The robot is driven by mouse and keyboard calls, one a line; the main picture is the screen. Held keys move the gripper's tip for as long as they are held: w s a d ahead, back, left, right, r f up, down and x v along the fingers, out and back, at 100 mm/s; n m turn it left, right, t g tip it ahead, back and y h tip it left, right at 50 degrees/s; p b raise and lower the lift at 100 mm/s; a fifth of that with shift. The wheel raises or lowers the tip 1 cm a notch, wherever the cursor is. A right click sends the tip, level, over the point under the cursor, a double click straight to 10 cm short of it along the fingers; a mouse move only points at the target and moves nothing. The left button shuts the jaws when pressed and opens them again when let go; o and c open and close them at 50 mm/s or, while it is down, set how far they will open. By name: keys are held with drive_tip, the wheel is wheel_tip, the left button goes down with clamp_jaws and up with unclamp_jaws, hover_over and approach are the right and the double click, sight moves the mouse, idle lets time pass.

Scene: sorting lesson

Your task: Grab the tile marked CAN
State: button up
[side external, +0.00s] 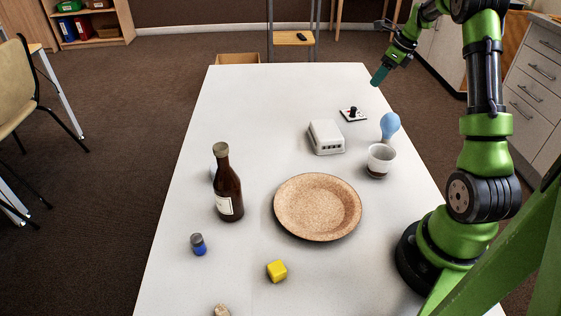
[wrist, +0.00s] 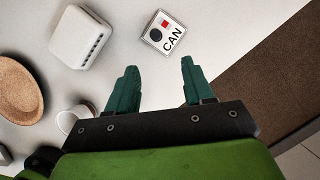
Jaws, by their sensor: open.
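The tile marked CAN (wrist: 172,42) is a small white square with black letters, a red patch and a dark round spot, near the top centre of the wrist view. In the side external view a small white tile (side external: 346,116) with a dark upright knob on it lies towards the far right of the table; its letters are too small to read there. My gripper (wrist: 157,76) is open and empty, its teal fingers pointing towards the tile but apart from it. In the side external view my gripper (side external: 379,76) is above the table's far right edge, beyond the tile.
A white slotted box (side external: 326,137) lies left of the tile. A light blue bulb-shaped object (side external: 390,124) and a white cup (side external: 380,154) stand nearer. A cork-coloured plate (side external: 317,205), brown bottle (side external: 228,185), blue jar (side external: 199,246) and yellow cube (side external: 277,271) are farther off.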

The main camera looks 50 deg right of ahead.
hover_over(355, 108)
drive_tip(key=s+d, duration=0.1)
drive_tip(key=s, duration=0.1)
wheel_tip(355, 108, down, 8)
drive_tip(key=shift+s+d, duration=0.1)
drive_tip(key=shift+a+x, duration=0.2)
drive_tip(key=shift+x, duration=1.15)
drive_tip(key=shift+a+x, duration=0.15)
drive_tip(key=shift+x, duration=1.15)
clamp_jaws()
